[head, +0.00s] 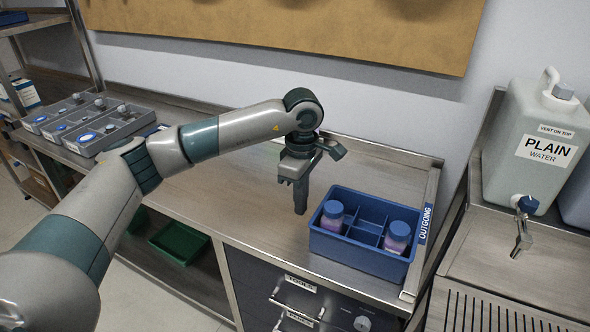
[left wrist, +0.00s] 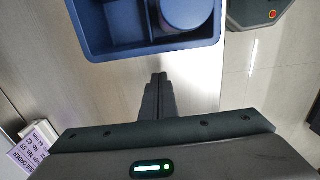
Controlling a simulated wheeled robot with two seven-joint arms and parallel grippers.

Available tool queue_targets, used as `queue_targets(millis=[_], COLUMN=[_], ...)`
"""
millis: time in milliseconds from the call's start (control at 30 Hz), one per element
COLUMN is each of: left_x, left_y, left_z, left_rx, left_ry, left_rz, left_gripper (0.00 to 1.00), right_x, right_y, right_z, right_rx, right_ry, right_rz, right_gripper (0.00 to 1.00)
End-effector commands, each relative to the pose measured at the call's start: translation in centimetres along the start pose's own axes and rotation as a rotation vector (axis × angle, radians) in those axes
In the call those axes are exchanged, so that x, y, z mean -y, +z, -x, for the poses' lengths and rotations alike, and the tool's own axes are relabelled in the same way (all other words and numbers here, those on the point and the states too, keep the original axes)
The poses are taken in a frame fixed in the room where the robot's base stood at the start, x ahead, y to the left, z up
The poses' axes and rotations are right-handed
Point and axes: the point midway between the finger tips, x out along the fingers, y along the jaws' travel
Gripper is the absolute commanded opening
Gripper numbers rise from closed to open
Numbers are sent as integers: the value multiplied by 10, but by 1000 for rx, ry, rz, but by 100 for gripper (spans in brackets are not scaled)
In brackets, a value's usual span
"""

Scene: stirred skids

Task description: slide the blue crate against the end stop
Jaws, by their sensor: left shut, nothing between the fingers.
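The blue crate (head: 358,258) stands on the steel bench in the head view, divided into compartments. The end stop (head: 424,226), a raised metal edge with an OUTGOING label, runs along the bench's right end. The crate's right side is close to it; I cannot tell if they touch. My left gripper (head: 300,209) is shut and empty, pointing down just left of the crate. In the left wrist view the crate (left wrist: 152,52) lies beyond the fingertips (left wrist: 159,78). My right gripper is not in view.
A grey tray (head: 97,124) with several compartments sits at the bench's far left. A PLAIN WATER container (head: 528,145) with a tap stands right of the end stop. A green bin (head: 180,243) is on the shelf below.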

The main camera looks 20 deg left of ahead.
Motion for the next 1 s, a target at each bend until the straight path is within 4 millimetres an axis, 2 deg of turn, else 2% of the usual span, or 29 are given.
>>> queue_targets(millis=[233, 600, 800, 1000], left_x=[0, -1, 0, 0], left_y=[0, 0, 0, -1], left_z=[26, 84, 99, 101], left_rx=[0, 1, 0, 0], left_ry=[2, 3, 2, 0], left_rz=[-1, -1, 0, 0], left_gripper=[0, 0, 0, 0], right_x=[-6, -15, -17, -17], right_y=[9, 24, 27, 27], right_z=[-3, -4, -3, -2], right_rx=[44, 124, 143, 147], right_ry=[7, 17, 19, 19], right_rz=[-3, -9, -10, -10], right_gripper=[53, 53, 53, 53])
